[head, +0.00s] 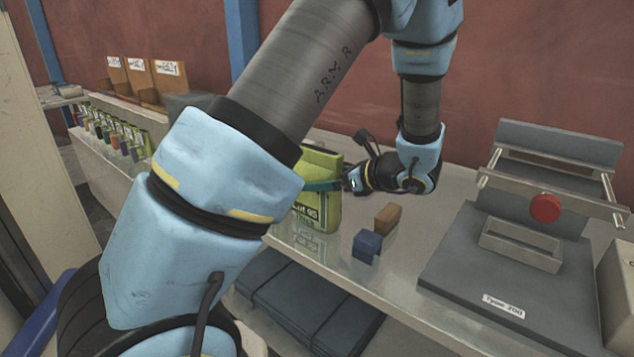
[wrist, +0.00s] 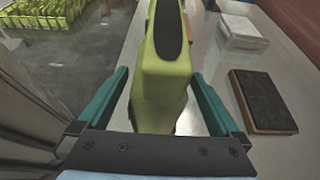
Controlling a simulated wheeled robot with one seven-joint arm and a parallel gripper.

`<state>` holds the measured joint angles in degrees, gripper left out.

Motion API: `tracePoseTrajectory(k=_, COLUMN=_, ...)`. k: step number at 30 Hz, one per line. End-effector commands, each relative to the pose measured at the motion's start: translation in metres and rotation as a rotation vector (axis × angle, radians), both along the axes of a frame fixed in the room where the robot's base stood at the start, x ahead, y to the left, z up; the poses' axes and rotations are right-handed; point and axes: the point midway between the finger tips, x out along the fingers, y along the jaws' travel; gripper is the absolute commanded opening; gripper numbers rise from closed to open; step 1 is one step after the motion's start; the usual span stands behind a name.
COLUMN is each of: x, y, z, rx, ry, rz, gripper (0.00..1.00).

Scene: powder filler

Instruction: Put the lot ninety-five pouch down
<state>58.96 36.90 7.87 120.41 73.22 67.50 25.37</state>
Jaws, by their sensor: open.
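The lime-green pouch (head: 318,218) stands upright on the pale bench, near its front edge. Its front label seems to read "Lot 95", but it is small and partly covered. My gripper (head: 322,185) is at the pouch's upper part, with a teal finger across its front. In the wrist view the pouch (wrist: 160,95), with a dark strip on top, lies between the two teal fingers. The fingers are open, with a visible gap on the right side.
A blue block (head: 367,247) and a brown block (head: 387,219) sit right of the pouch. A grey machine (head: 470,262) with a red knob stands farther right. Several small green pouches (head: 118,135) line the left bench. Dark folded items (head: 290,300) lie below the bench edge.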

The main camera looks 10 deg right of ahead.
Motion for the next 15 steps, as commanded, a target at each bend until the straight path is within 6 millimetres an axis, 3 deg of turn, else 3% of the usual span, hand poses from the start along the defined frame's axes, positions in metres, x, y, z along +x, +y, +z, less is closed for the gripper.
tracePoseTrajectory(k=7, x=-0.036, y=-0.036, z=0.019, rx=-0.004, ry=-0.002, rz=-0.005, gripper=1.0)
tracePoseTrajectory(k=15, x=-0.061, y=-0.058, z=0.034, rx=-0.003, ry=-0.001, rz=-0.001, gripper=1.0)
